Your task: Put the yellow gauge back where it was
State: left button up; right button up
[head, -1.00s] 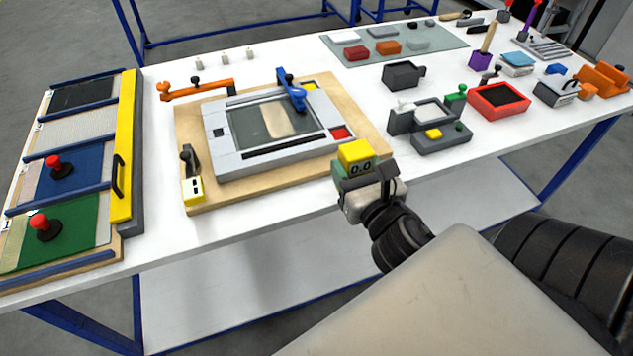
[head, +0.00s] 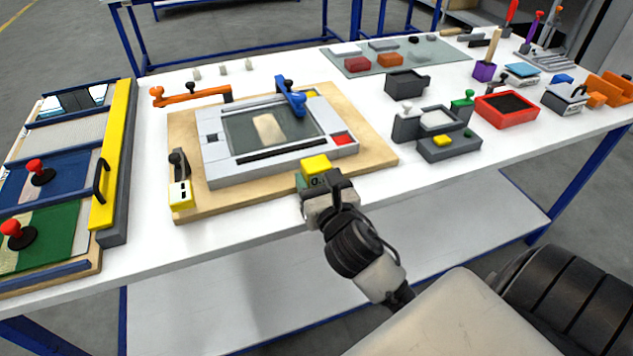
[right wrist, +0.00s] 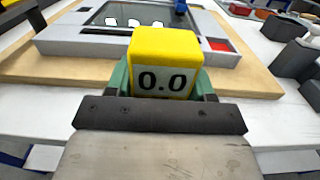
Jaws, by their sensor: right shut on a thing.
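The yellow gauge (head: 316,166) is a small block with a yellow top and a display. In the right wrist view the gauge (right wrist: 163,62) fills the middle and its display reads 0.0. My right gripper (head: 318,184) is shut on it, with green finger pads on both sides in the right wrist view (right wrist: 160,85). The gauge is at the front edge of the wooden board (head: 374,148), near the grey frame fixture (head: 262,164). Whether it touches anything below is hidden by the gripper. My left gripper is not in view.
A black lever with a yellow-white base (head: 180,194) is on the board's left. A grey station with a yellow button (head: 447,147) and a red tray (head: 506,108) stand right. White table is clear along the front edge.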

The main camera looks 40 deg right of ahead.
jog(key=shift+f, duration=0.15)
jog(key=o, duration=1.1)
jog(key=shift+r, duration=0.25)
jog(key=v, duration=1.2)
